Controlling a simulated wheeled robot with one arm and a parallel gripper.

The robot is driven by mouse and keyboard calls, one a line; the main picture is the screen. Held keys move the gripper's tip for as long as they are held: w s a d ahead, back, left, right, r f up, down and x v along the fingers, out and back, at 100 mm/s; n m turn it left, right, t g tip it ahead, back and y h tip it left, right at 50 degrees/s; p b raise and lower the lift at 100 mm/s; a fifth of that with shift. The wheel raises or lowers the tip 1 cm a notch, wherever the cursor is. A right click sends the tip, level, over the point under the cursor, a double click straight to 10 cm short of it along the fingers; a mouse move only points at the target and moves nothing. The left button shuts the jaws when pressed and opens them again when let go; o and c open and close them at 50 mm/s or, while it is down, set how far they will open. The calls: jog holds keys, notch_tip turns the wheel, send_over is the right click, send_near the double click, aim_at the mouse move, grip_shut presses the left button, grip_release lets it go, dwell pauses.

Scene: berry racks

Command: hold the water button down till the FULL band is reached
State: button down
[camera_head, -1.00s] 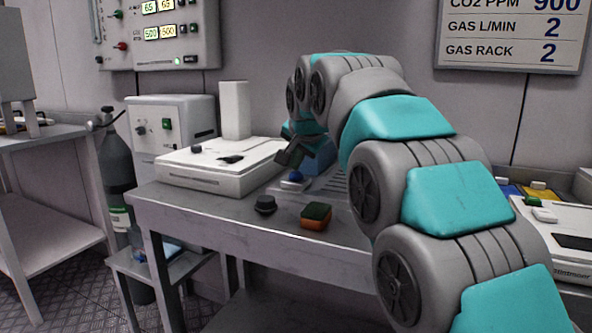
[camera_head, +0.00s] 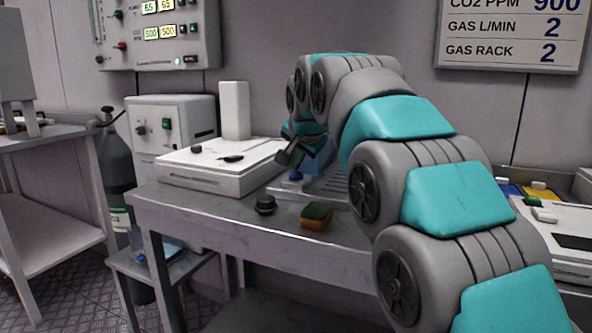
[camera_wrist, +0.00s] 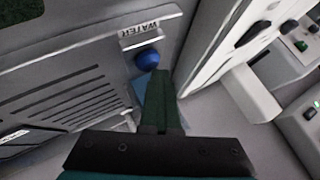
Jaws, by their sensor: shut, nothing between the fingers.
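The water button (camera_wrist: 148,60) is a blue dome beside a WATER label (camera_wrist: 139,33) in the wrist view. It also shows as a small blue spot (camera_head: 296,176) on the bench in the head view. My gripper (camera_wrist: 159,74) is shut and empty, with its dark green fingers just beside the button in the wrist view. In the head view my gripper (camera_head: 283,160) is tilted down just above and left of the button. Contact with the button cannot be told. A blue surface (camera_wrist: 138,88) shows partly behind the fingers. No FULL band is readable.
A slotted grey drain grille (camera_wrist: 70,100) lies beside the button. A white flat device (camera_head: 205,171) stands to the left on the metal bench (camera_head: 190,215). A black knob-like piece (camera_head: 265,205) and a green-and-orange sponge (camera_head: 317,217) lie near the bench's front edge.

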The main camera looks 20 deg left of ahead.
aim_at(296, 175)
jog(key=shift+r+p, duration=0.7)
jog(key=shift+r, duration=0.25)
jog(key=shift+r, duration=0.1)
notch_tip(296, 175, up, 5)
jog(key=p, duration=0.3)
jog(key=shift+p, duration=0.35)
